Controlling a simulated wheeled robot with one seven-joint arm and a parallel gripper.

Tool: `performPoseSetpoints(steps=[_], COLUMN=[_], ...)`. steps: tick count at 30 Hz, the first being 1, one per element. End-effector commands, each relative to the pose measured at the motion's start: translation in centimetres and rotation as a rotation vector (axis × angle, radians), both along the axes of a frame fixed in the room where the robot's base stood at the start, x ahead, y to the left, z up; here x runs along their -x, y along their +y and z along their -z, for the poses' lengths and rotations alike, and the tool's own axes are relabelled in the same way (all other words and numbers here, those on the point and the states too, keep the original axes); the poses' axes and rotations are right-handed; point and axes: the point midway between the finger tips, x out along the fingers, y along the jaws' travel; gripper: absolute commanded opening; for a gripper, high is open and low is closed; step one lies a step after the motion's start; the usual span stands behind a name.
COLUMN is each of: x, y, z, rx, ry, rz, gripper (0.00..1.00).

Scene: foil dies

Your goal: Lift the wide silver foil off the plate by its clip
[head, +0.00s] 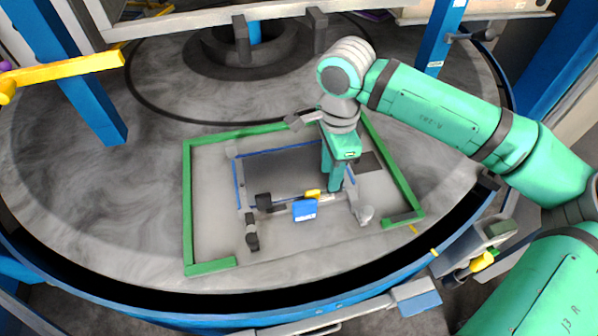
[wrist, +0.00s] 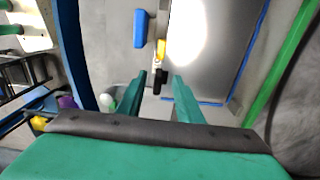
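The foil is a smooth grey sheet (head: 285,168) inside blue lines on the pale grey plate (head: 215,215). In the wrist view the sheet (wrist: 215,55) carries a bright glare. A small clip with a yellow part (head: 312,193) sits at the sheet's near edge. In the wrist view its yellow part (wrist: 161,48) lies ahead of the fingers, with a black part nearer to them. My gripper (head: 334,189) is low over the plate, just right of the yellow part.
A blue block (head: 304,210) stands close beside the clip; it also shows in the wrist view (wrist: 140,28). Green rails (head: 187,205) edge the plate. A black fixture (head: 252,232) stands at left, and a grey rounded piece (head: 364,213) at right.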

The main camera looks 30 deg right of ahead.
Motion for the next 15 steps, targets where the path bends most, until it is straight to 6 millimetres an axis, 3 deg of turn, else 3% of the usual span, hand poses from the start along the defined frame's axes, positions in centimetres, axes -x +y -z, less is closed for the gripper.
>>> performPoseSetpoints(steps=[6, 15], x=[0.1, 0.1], y=[0.1, 0.0], z=[3.0, 3.6], rx=[-0.001, 0.001], ry=[0.002, 0.000], rz=[0.001, 0.004], gripper=[0.33, 0.33])
